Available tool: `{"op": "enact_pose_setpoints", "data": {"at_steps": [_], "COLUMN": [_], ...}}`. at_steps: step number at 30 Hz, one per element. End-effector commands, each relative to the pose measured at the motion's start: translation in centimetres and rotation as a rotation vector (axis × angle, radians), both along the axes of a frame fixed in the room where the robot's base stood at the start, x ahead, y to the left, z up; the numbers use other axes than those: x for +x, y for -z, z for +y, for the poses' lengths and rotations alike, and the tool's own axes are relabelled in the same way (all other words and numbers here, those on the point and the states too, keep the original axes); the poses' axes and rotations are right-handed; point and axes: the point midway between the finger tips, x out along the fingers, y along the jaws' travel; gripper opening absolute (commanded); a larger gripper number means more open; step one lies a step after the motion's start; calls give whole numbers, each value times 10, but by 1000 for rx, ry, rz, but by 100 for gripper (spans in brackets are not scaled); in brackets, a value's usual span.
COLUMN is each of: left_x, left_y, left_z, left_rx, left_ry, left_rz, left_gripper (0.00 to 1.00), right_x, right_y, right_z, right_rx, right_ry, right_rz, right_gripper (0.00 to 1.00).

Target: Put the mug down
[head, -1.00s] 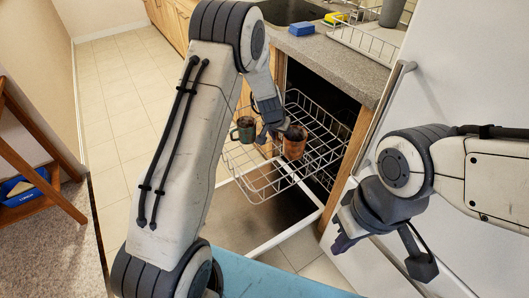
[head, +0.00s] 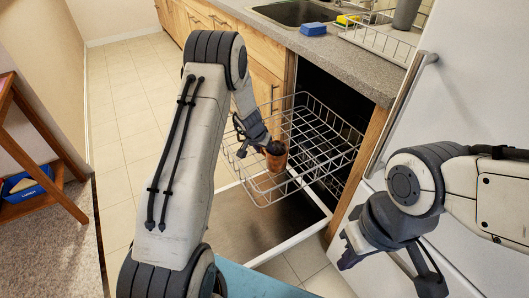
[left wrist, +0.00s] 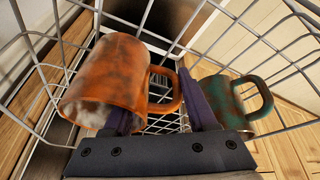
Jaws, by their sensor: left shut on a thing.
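My left gripper (head: 254,138) reaches over the pulled-out wire dish rack (head: 334,132). It is shut on the orange-brown mug (head: 277,157). In the left wrist view the orange mug (left wrist: 112,82) is at left, tilted, its handle between the purple fingers (left wrist: 165,112). A green mug with brown patches (left wrist: 228,100) is just right of the right finger in that view. The green mug does not show in the head view now. I cannot tell whether the orange mug touches the rack. My right gripper (head: 375,262) hangs near the white front at right; its opening is unclear.
The open dishwasher door (head: 238,222) lies below the rack. A wooden shelf (head: 62,190) stands at left. The tiled floor (head: 125,110) is clear.

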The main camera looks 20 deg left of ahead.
Motion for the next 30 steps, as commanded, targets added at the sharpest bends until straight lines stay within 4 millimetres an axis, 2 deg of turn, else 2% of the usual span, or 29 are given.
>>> {"op": "enact_pose_setpoints", "data": {"at_steps": [5,6,8,9,20,23,30], "left_x": [0,0,0,0,0,-4,-23], "left_y": [1,2,1,1,-3,-15,-63], "left_z": [0,0,0,0,0,1,6], "left_rx": [0,0,0,0,0,1,1], "left_ry": [0,0,0,0,0,0,-1], "left_rz": [-1,0,0,0,0,-2,-3], "left_gripper": [0,62,85,88,88,88,88], "right_x": [0,0,0,0,0,0,0], "right_y": [3,3,2,2,-3,-3,-13], "right_z": [0,0,0,0,0,0,0], "right_rx": [0,0,0,0,0,0,0], "right_ry": [0,0,0,0,0,0,0], "right_rz": [0,0,0,0,0,0,0], "right_gripper": [0,0,0,0,0,0,0]}}
